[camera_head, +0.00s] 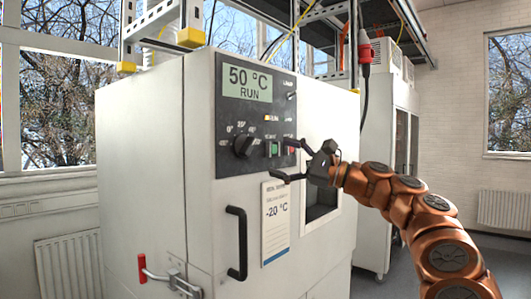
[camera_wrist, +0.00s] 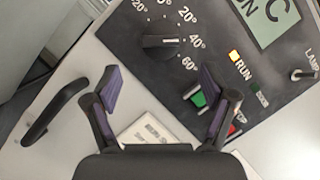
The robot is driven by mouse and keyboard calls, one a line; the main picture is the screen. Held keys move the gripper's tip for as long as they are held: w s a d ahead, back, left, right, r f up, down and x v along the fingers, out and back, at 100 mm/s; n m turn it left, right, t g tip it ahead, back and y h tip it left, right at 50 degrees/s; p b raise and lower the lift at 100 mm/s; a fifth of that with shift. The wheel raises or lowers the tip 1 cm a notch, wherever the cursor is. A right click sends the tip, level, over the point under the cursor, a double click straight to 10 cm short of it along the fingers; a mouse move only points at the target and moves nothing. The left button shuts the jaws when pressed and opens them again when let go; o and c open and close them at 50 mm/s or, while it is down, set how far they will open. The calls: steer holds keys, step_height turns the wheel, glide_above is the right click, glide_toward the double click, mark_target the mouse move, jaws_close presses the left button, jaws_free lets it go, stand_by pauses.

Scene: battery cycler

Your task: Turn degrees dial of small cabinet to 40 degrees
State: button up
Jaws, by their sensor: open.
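The small cabinet (camera_head: 140,150) is white, with a dark control panel on its front. The degrees dial (camera_head: 243,146) is a black knob at the panel's lower left; the wrist view shows it too (camera_wrist: 160,42), with marks including 0°, 20°, 40° and 60° around it. Its exact pointer reading is hard to tell. The display (camera_head: 247,82) reads 50 °C RUN. My gripper (camera_head: 281,160) is open and empty, in front of the panel's lower edge, right of and below the dial. In the wrist view its fingers (camera_wrist: 160,90) are spread below the dial, apart from it.
A green button (camera_wrist: 198,98) and a red button (camera_head: 291,149) sit right of the dial, close to my fingers. A lamp switch (camera_wrist: 303,74) is further right. A black door handle (camera_head: 237,243) and a -20 °C label (camera_head: 275,222) are below the panel.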

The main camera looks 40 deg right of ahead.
steer(key=shift+v, duration=1.8)
steer(key=a+f+n+g, duration=0.3)
steer(key=a, duration=0.7)
steer(key=a+f+n+g, duration=0.3)
steer(key=a+n, duration=0.1)
steer(key=a, duration=0.5)
steer(key=a+f+n+g, duration=0.3)
steer(key=a, duration=0.7)
steer(key=s+a+f+n+g+h, duration=0.25)
steer(key=s+a+f+g, duration=0.2)
steer(key=a+f, duration=0.45)
steer(key=s+f+n+g+h, duration=0.1)
steer(key=s+f+n+h, duration=0.1)
steer(key=s+f, duration=0.45)
steer(key=s+f+n+g+h, duration=0.1)
steer(key=s+f+n+g, duration=0.15)
steer(key=f, duration=0.65)
steer(key=s+d+f+n+g+h, duration=0.2)
steer(key=s+d+f+h, duration=0.3)
steer(key=s+f, duration=0.8)
steer(key=s+d, duration=0.1)
steer(key=d, duration=0.1)
steer(key=shift+d+g, duration=0.3)
steer(key=shift+d, duration=0.05)
